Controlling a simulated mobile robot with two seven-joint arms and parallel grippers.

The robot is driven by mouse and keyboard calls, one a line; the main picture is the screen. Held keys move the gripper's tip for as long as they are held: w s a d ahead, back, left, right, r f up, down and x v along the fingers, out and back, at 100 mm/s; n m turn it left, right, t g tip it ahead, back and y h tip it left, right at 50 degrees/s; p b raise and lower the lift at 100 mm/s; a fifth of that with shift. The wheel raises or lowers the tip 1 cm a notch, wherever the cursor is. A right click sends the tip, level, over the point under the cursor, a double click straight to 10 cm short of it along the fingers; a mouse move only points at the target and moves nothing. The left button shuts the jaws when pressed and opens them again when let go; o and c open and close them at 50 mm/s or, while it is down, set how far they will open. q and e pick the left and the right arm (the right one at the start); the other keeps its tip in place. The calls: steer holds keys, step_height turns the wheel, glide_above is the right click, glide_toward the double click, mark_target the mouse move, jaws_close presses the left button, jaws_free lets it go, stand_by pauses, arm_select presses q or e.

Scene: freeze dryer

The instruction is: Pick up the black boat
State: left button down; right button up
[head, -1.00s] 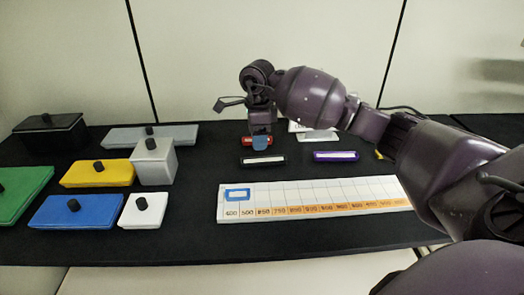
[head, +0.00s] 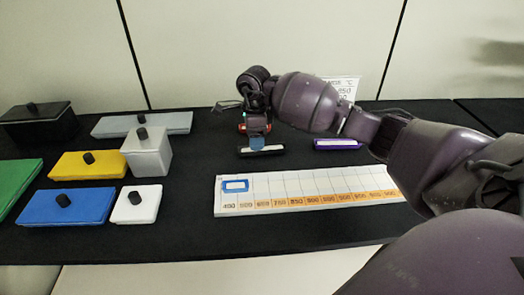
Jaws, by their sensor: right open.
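The black boat (head: 274,151) is a small dark tray with a white label strip. It lies on the black table in the middle of the head view, behind the white numbered board. My right gripper (head: 257,144) points down directly over it, with its blue fingertip in front of part of the boat and its label. The gripper is open; I cannot tell whether its fingers touch the boat. My left gripper is out of view.
A red item (head: 242,127) is mostly hidden behind my gripper. A purple boat (head: 338,144) lies to the right. The numbered board (head: 300,188) bears a blue-edged boat (head: 235,185) at its left end. Several lidded boxes, including a grey one (head: 147,155), fill the left side.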

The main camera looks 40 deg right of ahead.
step_height(320, 180, down, 4)
steer(key=shift+w+f, duration=0.1)
steer(key=c, duration=1.1)
steer(key=shift+o, duration=0.5)
